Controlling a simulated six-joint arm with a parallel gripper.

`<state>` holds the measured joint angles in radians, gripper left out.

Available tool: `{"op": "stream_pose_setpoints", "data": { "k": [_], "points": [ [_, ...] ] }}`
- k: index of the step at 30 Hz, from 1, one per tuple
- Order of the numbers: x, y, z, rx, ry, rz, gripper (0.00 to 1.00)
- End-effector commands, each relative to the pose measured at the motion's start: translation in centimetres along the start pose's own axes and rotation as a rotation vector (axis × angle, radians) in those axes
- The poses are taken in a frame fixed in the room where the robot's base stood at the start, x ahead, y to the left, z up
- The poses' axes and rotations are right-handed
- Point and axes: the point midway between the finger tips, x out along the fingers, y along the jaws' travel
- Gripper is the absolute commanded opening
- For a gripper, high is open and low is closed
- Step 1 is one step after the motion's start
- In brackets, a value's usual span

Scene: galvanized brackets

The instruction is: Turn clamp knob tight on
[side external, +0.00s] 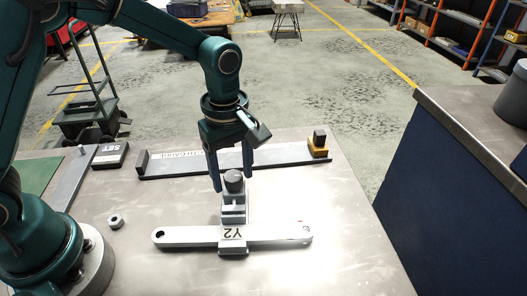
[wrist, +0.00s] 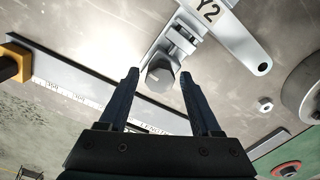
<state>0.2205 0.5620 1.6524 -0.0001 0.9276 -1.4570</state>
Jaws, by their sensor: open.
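A dark grey faceted clamp knob (side external: 234,181) stands on top of a small grey clamp (side external: 233,211). The knob also shows in the wrist view (wrist: 158,78). The clamp sits across the middle of a pale metal bracket (side external: 185,236) with a "Y2" label and a hole at each end. My gripper (side external: 232,181) is open, pointing down, with a blue finger on either side of the knob. In the wrist view the knob lies between the fingertips (wrist: 159,75), with a gap showing on each side. I see no clear contact.
A hex nut (side external: 115,221) lies left of the bracket. A dark "SET" box (side external: 110,155) is further back. The table's right front is clear.

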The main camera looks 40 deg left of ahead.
Motion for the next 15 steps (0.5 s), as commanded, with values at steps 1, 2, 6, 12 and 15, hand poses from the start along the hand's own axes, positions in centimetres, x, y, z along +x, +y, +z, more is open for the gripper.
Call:
{"op": "stream_pose_setpoints", "data": {
  "k": [1, 2, 6, 12, 15],
  "points": [
    [-0.2, 0.0, 0.0, 0.000, 0.000, 0.002, 0.65],
    [-0.4, 0.1, 0.0, 0.000, 0.000, 0.003, 0.65],
    [-1.8, 0.1, 0.0, 0.001, 0.001, 0.005, 0.65],
    [-4.2, 0.1, 0.0, 0.001, 0.001, 0.006, 0.65],
    [-5.2, 0.1, 0.0, 0.001, 0.000, 0.004, 0.65]
  ]
}}
